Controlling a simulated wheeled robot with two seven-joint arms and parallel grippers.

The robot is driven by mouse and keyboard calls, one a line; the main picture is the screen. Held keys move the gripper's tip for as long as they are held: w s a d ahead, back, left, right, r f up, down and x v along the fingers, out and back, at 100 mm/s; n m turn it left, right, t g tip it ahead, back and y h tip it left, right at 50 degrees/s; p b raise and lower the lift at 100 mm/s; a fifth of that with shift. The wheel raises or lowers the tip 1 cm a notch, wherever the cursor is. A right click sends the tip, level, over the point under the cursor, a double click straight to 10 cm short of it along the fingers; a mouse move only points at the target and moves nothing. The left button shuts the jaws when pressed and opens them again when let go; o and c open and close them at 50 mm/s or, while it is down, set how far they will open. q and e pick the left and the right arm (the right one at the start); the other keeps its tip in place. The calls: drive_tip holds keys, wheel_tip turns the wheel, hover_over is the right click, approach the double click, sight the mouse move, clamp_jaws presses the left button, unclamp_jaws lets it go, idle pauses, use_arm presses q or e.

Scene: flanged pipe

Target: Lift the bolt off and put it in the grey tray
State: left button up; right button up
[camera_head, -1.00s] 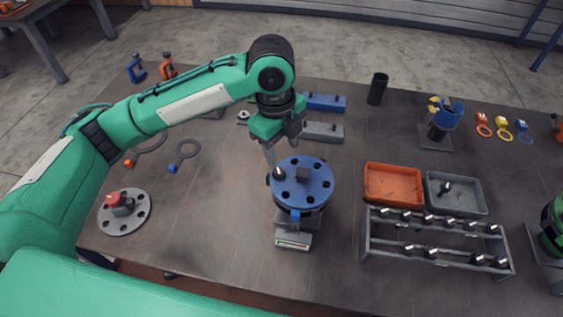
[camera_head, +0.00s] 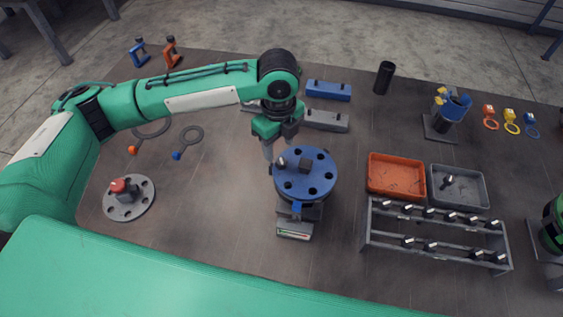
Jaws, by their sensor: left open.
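A blue round flange (camera_head: 320,172) with several holes sits on a grey stand in the middle of the table. A small bolt (camera_head: 281,162) with a dark and light head stands at the flange's left edge. My left gripper (camera_head: 277,152) is open and points down at that edge, with its fingers close to the bolt; whether they touch it I cannot tell. The grey tray (camera_head: 472,201) is right of the flange and holds one bolt (camera_head: 448,182). My right gripper is not in view.
An orange tray (camera_head: 394,192) adjoins the grey tray on its left. A grey rack (camera_head: 380,243) with several bolts stands in front of both. Blue (camera_head: 329,91) and grey (camera_head: 327,120) blocks lie behind the flange. A dark cylinder (camera_head: 384,77) stands at the back.

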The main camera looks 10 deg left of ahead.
use_arm(q)
wheel_tip(320, 180, down, 4)
drive_tip(key=shift+s+d+r+p, duration=0.1)
drive_tip(key=shift+d+r+p, duration=0.05)
drive_tip(key=shift+p, duration=0.6)
drive_tip(key=shift+f, duration=0.55)
clamp_jaws()
drive_tip(key=shift+r, duration=0.1)
wheel_tip(320, 180, up, 20)
drive_tip(key=b, duration=0.3)
wheel_tip(320, 180, up, 5)
drive_tip(key=p, duration=0.6)
hover_over(280, 160)
